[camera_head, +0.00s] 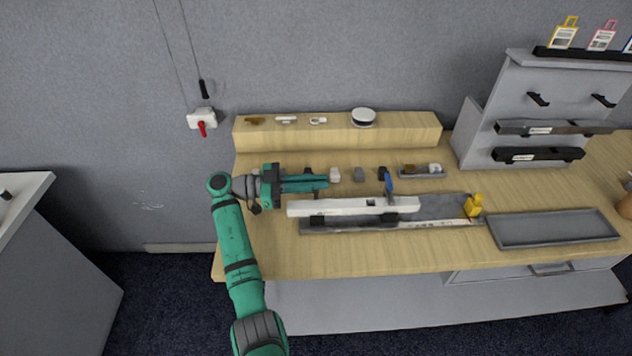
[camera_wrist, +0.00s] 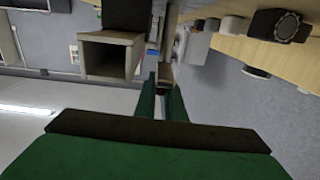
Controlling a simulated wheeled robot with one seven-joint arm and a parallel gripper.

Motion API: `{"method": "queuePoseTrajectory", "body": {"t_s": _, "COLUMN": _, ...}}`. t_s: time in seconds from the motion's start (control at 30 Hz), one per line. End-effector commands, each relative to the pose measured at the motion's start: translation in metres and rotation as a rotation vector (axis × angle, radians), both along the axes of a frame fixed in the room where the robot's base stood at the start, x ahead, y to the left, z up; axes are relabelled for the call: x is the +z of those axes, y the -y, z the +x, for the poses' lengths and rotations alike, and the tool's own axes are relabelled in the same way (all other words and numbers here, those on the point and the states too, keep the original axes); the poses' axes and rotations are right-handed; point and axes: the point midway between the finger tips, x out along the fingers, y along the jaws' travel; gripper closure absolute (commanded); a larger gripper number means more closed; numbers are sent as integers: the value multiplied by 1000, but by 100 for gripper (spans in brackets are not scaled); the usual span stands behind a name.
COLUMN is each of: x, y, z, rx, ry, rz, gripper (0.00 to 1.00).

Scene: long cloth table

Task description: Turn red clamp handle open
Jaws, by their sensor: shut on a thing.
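My gripper (camera_head: 324,182) reaches in from the left over the table, just behind the left part of the long pale beam (camera_head: 350,205). The handle is mostly hidden by the fingers and cannot be made out in the head view. The beam's open square end (camera_wrist: 109,58) shows to the left of the fingers in the wrist view. A blue clamp handle (camera_head: 388,182) stands upright near the beam's right part.
Several small blocks, including a grey one (camera_head: 359,174), stand behind the beam. A grey tray (camera_head: 552,241) lies right. A raised wooden shelf (camera_head: 335,137) runs along the back. A red-handled switch (camera_head: 202,121) is on the wall.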

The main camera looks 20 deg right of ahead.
Motion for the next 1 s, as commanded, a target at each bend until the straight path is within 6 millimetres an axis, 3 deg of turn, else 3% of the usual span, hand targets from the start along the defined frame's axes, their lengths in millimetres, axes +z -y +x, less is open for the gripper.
{"method": "queuePoseTrajectory", "body": {"t_s": 0.7, "x": -4, "y": 2, "z": -2, "rx": -69, "ry": -5, "rz": 6, "gripper": 100}}
{"method": "queuePoseTrajectory", "body": {"t_s": 0.73, "x": -4, "y": 2, "z": -2, "rx": -69, "ry": -5, "rz": 6, "gripper": 84}}
{"method": "queuePoseTrajectory", "body": {"t_s": 0.8, "x": -3, "y": 2, "z": -1, "rx": -68, "ry": -4, "rz": 6, "gripper": 72}}
{"method": "queuePoseTrajectory", "body": {"t_s": 1.0, "x": -2, "y": 1, "z": -1, "rx": -66, "ry": -2, "rz": 4, "gripper": 72}}
